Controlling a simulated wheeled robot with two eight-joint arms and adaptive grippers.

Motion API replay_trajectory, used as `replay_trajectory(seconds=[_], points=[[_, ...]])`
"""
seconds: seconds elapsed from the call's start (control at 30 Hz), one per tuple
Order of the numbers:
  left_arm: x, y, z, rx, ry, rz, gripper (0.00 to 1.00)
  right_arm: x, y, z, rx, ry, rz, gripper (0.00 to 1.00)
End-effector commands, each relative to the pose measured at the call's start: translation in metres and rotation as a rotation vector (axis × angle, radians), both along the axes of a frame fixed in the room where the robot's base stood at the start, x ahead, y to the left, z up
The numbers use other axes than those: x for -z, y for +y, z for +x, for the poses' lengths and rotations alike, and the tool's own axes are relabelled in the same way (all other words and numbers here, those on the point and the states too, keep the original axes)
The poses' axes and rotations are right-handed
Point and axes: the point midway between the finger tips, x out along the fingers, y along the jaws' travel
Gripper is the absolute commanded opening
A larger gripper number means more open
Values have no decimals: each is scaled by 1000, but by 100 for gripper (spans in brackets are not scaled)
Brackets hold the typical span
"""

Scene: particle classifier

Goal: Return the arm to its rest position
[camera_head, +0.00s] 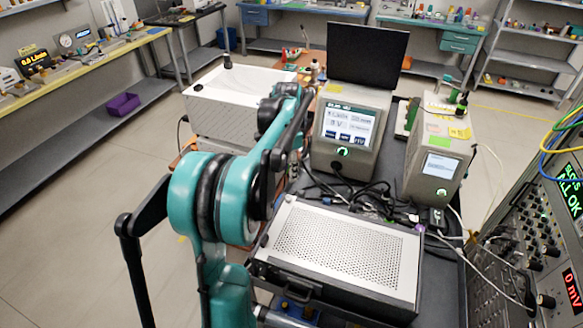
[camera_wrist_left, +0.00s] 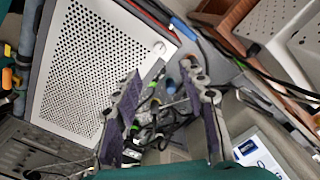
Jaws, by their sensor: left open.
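My left arm, teal and black, rises from the bottom of the head view and bends over the bench. My left gripper (camera_head: 292,135) shows small and partly hidden by the arm, in front of the white perforated box at the back. In the left wrist view, the two dark purplish fingers of the left gripper (camera_wrist_left: 161,72) stand apart with nothing between them. Loose cables and small items lie beyond the fingers. My right gripper is in neither view.
A silver perforated box (camera_head: 350,250) lies at the bench front. A screen instrument (camera_head: 350,130) and a smaller beige unit (camera_head: 438,165) stand behind it, with cables between. A white box (camera_head: 235,105) is at the back left. A control rack (camera_head: 525,240) is at right.

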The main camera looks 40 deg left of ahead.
Motion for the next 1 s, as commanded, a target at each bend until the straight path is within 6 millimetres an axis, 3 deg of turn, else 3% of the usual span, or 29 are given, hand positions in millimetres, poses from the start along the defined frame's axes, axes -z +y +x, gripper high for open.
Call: replay_trajectory(seconds=[0.27,0.37,0.47,0.7,1.0], points=[[0,-1,0,0,-1,1,42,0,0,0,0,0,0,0],[-3,-12,-2,-9,-14,8,42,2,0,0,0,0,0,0],[-9,-39,-9,-36,-57,26,42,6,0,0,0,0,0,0],[-15,-135,-51,-161,-247,52,42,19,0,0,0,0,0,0],[20,-229,-122,-321,-495,-34,42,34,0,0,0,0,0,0]])
